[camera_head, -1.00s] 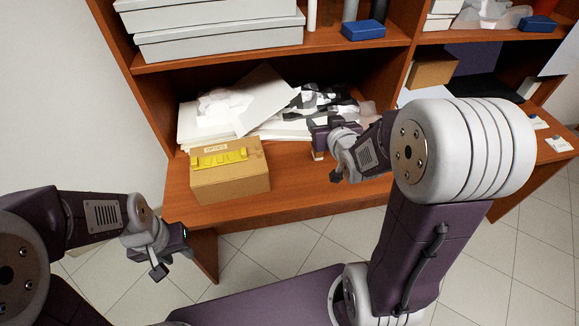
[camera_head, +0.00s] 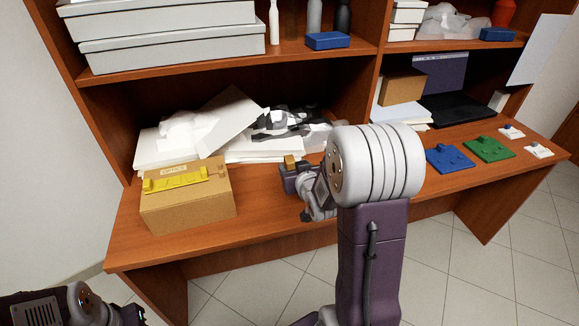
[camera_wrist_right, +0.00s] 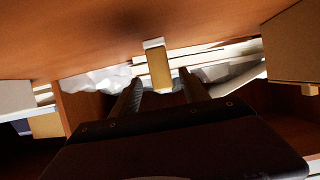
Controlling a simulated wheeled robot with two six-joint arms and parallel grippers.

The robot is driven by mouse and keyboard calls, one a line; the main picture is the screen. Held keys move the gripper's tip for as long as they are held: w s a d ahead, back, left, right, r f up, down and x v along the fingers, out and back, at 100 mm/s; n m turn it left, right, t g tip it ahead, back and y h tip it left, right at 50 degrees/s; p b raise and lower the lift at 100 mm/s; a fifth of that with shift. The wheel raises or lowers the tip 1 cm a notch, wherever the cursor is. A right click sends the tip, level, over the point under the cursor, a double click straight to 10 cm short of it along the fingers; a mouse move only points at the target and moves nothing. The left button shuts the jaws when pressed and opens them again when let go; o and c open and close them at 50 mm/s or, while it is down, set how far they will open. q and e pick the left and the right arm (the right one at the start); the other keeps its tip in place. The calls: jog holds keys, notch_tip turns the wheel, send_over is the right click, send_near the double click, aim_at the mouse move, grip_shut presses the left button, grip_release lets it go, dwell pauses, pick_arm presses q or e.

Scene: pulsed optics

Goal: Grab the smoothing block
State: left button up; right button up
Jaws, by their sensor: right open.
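The smoothing block appears to be the small tan block with a whitish face. It stands on the desk in the wrist view (camera_wrist_right: 159,68), which sees the desk upside down, and in the head view (camera_head: 291,161) just beyond my right gripper (camera_head: 291,173). In the wrist view my right gripper (camera_wrist_right: 162,88) is open, its two dark fingers pointing at the block, one to each side. Contact cannot be told. My left gripper (camera_head: 130,314) is partly cut off at the bottom left of the head view, far from the block; its jaws are unclear.
A cardboard box (camera_head: 187,208) with a yellow piece (camera_head: 175,181) on top stands on the desk at left. Papers and crumpled plastic (camera_head: 290,124) lie behind the block. Blue (camera_head: 450,157) and green (camera_head: 489,149) boards lie at right. A shelf (camera_head: 230,65) overhangs the desk.

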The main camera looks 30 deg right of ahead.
aim_at(287, 160)
jog(key=shift+w+d+f, duration=0.15)
jog(key=shift+w+f, duration=0.15)
jog(key=shift+w, duration=0.2)
jog(key=b+x, duration=0.1)
jog(key=x, duration=0.4)
jog(key=shift+w+r+b, duration=0.1)
jog(key=shift+w+b, duration=0.1)
jog(key=shift+b, duration=0.2)
pick_arm(q)
notch_tip(287, 160, down, 2)
jog(key=shift+f, duration=0.2)
pick_arm(e)
jog(key=shift+r, duration=0.1)
grip_shut()
